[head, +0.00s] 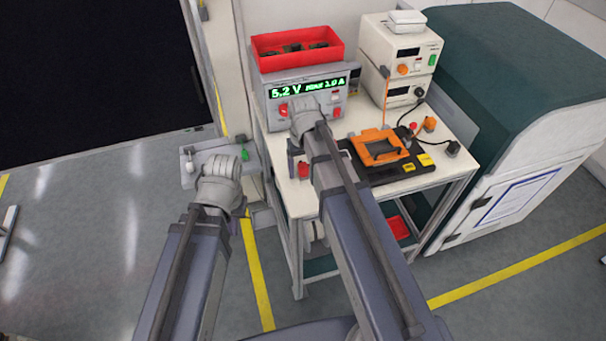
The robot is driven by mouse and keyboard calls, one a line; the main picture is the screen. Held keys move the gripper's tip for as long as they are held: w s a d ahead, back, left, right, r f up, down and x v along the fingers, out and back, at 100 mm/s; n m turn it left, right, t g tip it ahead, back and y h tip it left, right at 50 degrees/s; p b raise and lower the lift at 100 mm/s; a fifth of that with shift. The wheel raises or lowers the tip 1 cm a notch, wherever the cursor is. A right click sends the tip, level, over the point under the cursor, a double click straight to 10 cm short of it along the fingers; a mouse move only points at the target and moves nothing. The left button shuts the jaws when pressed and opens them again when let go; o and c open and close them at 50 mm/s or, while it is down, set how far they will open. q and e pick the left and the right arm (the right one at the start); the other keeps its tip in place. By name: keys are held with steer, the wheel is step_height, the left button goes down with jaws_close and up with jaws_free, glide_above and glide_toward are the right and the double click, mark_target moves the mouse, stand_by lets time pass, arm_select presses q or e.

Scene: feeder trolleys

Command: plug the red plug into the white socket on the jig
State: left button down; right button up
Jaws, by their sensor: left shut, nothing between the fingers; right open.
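The jig, an orange frame (381,147) on a black base (372,175) with yellow labels, lies on the trolley top. A small red piece, likely the red plug (303,170), is on the trolley's left part beside my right arm. I cannot make out the white socket; my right arm covers part of the area left of the jig. My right gripper (296,156) is mostly hidden behind its arm, close to the red piece, and open. I cannot tell whether it touches that piece.
A power supply (305,86) reading 5.2 V stands at the back with a red bin (297,47) on it. Cream instruments (401,58) stand to its right. A large green and white cabinet (510,80) borders the trolley's right side. Floor on the left is open.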

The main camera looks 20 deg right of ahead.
jaws_close()
stand_by(0.6)
